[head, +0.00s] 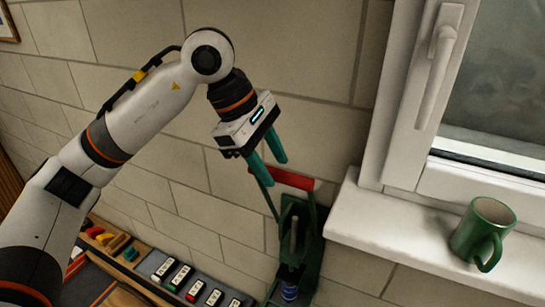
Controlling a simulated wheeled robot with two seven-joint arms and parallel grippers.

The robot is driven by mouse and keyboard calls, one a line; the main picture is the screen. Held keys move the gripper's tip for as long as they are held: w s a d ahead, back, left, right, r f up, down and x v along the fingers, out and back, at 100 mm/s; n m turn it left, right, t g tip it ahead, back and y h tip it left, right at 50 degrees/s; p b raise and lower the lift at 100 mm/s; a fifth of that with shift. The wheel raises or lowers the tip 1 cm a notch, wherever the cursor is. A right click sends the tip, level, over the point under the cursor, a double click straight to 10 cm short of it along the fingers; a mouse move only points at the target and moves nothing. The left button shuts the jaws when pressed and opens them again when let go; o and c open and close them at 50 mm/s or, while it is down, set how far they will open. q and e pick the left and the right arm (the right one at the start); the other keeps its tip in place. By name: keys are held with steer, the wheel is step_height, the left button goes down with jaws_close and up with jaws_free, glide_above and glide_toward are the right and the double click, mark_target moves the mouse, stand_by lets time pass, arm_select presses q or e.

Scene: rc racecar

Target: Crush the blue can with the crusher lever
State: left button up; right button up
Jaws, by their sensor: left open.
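The can crusher (313,240) is a green upright frame against the wall, with a lever that ends in a red handle bar (293,180) at its top. The blue can (289,293) sits low in the crusher, near the bottom of the view, and only part of it shows. My left gripper (273,171) has two teal fingers, open and pointing down at the left end of the red handle. One finger overlaps the handle in the picture; I cannot tell whether they touch. My right gripper is out of view.
A white window sill (420,240) juts out to the right of the crusher, with a green mug (484,232) on it. A white window frame (400,120) rises above. At lower left is a bench with labelled blocks (180,278) and coloured pieces.

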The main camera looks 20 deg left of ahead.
arm_select(q)
steer(key=shift+d+f, duration=0.2)
steer(key=shift+f, duration=0.25)
jaws_close()
